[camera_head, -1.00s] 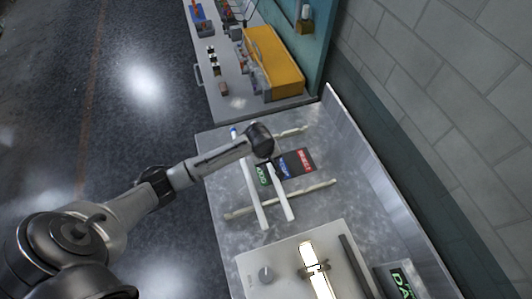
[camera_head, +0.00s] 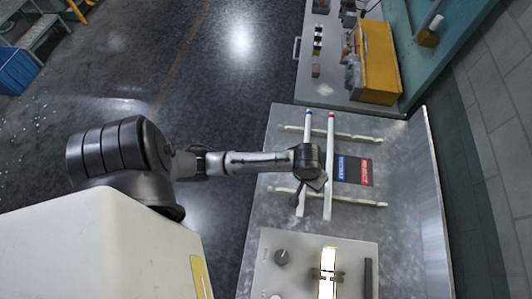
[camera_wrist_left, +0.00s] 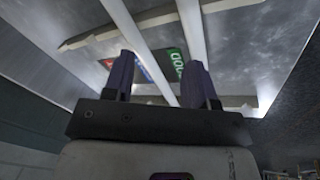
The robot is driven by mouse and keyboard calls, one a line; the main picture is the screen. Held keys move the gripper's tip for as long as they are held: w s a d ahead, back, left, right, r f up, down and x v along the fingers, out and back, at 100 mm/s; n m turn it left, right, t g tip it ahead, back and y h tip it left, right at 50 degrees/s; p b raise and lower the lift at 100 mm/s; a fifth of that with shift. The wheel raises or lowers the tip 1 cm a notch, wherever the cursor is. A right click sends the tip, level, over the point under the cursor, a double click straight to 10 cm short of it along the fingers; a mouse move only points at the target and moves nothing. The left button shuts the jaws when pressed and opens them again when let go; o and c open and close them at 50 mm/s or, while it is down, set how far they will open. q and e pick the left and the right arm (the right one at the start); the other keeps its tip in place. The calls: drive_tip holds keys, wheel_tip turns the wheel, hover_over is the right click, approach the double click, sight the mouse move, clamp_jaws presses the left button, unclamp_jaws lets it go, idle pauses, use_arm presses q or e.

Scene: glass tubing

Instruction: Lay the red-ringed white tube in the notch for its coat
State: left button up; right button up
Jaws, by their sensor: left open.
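The red-ringed white tube (camera_head: 331,140) lies across two pale rails, parallel to a blue-ringed white tube (camera_head: 307,130) on its left. My left gripper (camera_head: 318,183) is above the tubes near the lower rail in the head view, hiding part of them. In the left wrist view the gripper (camera_wrist_left: 162,72) is open, its dark fingers apart. One white tube (camera_wrist_left: 135,38) passes between the fingers in that picture; the other (camera_wrist_left: 191,28) runs toward the right finger. Their rings are not visible there. I cannot tell the gripper's height above them. My right gripper is not in view.
The upper rail (camera_head: 360,137) and lower rail (camera_head: 365,202) lie on a metal bench. Blue (camera_head: 347,168) and red (camera_head: 365,172) labels lie right of the tubes; a green label (camera_wrist_left: 177,63) shows in the wrist view. A device with a knob (camera_head: 282,257) stands at the near end.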

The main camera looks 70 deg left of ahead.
use_arm(q)
drive_tip(key=s+d+r+m, duration=0.1)
drive_tip(key=s+m, duration=0.3)
drive_tip(key=s, duration=0.4)
drive_tip(key=s+d+r+m+t+y, duration=0.1)
drive_tip(key=s+m, duration=0.3)
drive_tip(key=s, duration=0.5)
drive_tip(key=shift+d+r, duration=0.65)
drive_tip(key=shift+w, duration=0.1)
